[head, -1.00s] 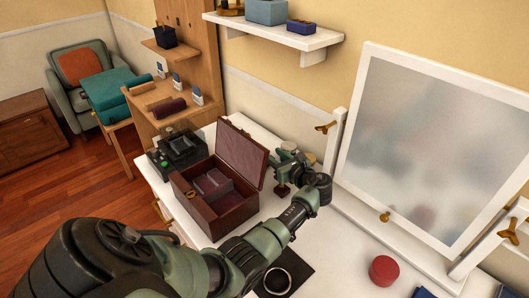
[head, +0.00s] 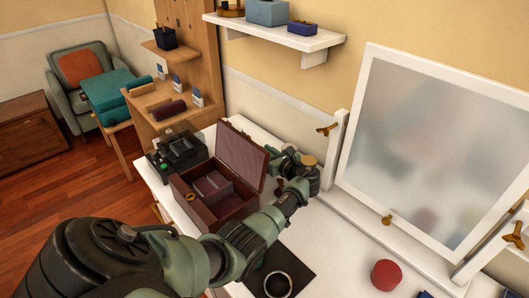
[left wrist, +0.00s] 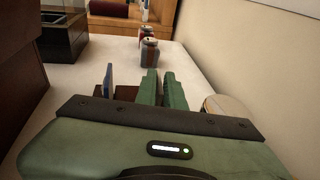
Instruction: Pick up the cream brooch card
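I cannot make out a cream brooch card for certain in either view. My left gripper (head: 287,160) is behind the open brown jewellery box (head: 212,207), low over the white dresser top; its tips are small in the head view. In the left wrist view its two green fingers (left wrist: 161,88) stand close together with a narrow gap. Whether anything thin is between them cannot be told. Just left of them are an upright blue card-like piece (left wrist: 109,80) and a low brown block (left wrist: 127,92). My right gripper is not in view.
A round tan-lidded jar (left wrist: 224,106) is close right of the fingers, and small dark jars (left wrist: 149,51) stand farther back. A black case (head: 178,153) is left of the box. The mirror (head: 425,145), black mat (head: 298,262) and red round box (head: 386,273) are to the right.

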